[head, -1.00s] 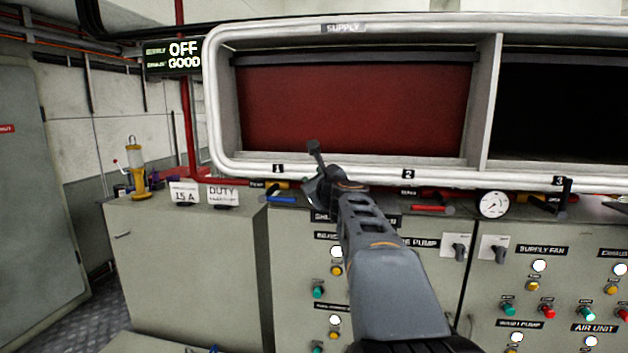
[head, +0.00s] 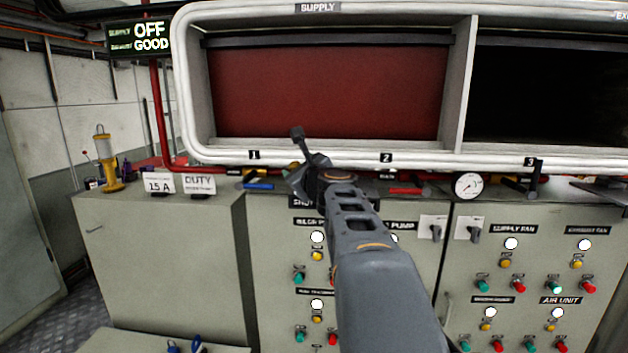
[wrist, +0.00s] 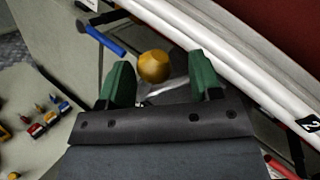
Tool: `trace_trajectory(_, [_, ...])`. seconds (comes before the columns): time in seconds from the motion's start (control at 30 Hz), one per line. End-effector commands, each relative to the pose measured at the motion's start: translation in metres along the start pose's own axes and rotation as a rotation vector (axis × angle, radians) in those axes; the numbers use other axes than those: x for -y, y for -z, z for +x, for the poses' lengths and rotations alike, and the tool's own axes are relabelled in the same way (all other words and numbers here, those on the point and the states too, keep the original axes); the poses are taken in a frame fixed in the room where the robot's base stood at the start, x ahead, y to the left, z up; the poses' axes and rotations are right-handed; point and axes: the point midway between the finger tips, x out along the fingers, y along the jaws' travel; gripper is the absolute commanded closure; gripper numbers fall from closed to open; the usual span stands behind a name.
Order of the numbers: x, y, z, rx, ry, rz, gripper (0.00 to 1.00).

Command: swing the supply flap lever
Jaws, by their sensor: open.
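A round gold knob (wrist: 153,67) shows in the wrist view, seemingly the end of the supply flap lever; its shaft is mostly hidden. My gripper (wrist: 158,86) is open, with one green finger on each side of the knob. Gaps show on both sides, and I see no clear contact. In the head view my gripper (head: 302,182) is just below the white frame, right of label 1. There my arm hides most of the lever. The red supply flap panel (head: 325,92) fills the opening behind the frame.
A blue handle (wrist: 104,36) is left of the knob. A red handle (head: 407,191) and a round gauge (head: 468,185) are to the right under the white frame rail (head: 360,160). Grey cabinets (head: 160,260) with switches stand below. A sign (head: 151,37) reads OFF and GOOD.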

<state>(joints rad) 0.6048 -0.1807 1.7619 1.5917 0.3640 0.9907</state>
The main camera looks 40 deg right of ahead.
Motion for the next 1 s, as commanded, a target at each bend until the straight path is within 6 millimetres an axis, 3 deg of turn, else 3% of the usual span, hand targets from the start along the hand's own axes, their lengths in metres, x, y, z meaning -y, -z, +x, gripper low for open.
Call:
trace_trajectory(0.2, [0.002,0.000,-0.048,-0.001,0.007,-0.003,0.42])
trace_trajectory(0.5, [0.002,0.001,-0.090,-0.002,0.007,-0.002,0.42])
trace_trajectory(1.0, [0.001,0.001,-0.101,-0.003,0.005,-0.001,0.43])
